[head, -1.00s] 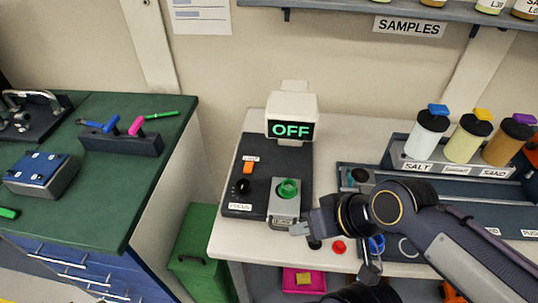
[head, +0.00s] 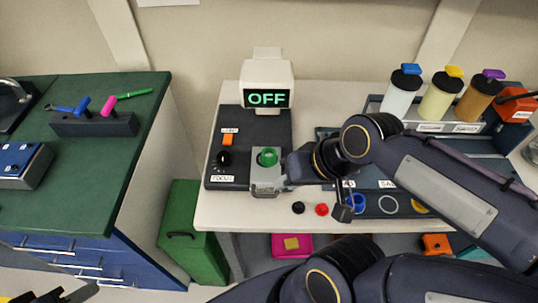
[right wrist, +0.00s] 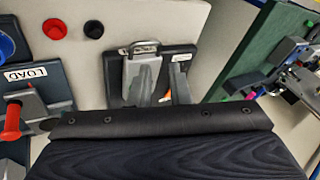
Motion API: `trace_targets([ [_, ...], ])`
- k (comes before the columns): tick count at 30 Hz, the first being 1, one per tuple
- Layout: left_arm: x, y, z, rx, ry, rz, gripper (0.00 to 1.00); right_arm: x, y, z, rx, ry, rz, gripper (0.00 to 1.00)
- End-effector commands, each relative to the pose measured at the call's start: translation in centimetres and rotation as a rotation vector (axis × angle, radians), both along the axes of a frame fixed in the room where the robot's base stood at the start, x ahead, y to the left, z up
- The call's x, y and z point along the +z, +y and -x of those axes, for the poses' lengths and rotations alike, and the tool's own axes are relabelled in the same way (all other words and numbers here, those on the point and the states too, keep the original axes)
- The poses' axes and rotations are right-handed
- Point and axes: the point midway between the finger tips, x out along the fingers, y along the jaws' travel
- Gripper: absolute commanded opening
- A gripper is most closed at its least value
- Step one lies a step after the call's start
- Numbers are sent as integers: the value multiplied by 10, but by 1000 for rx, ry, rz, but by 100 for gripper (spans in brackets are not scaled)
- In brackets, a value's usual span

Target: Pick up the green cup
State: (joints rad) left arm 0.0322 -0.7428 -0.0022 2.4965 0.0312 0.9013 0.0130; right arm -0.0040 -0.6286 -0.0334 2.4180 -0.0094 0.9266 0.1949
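The green cup (head: 268,157) stands upright on a silver box with a front handle (head: 265,181), on the black panel (head: 229,185) at the left of the white bench. My right gripper (head: 286,170) is just right of the cup and box, close to them. The cup cannot be made out there, and contact cannot be judged. Dark parts at the bottom left edge look like my left gripper (head: 62,295); its finger state is unclear.
A monitor reading OFF (head: 268,98) stands behind the cup. Black (head: 298,208), red (head: 322,210) and blue (head: 357,203) cups are right of the box. Bottles (head: 437,98) stand in a rack at the back right. A green-topped cabinet (head: 100,170) is across a gap at left.

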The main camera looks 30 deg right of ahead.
Motion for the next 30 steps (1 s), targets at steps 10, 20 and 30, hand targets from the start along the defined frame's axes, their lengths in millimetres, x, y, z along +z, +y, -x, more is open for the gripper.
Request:
trace_targets([
  [10, 26, 0, 0, 0, 0, 0, 36, 9, -27, -111, -678, 482, -41, 17],
  [20, 34, 0, 0, 0, 0, 0, 36, -10, -32, -164, -1079, 570, 51, 17],
  [30, 37, 0, 0, 0, 0, 0, 36, -45, -33, -165, -1095, 575, 53, 17],
])
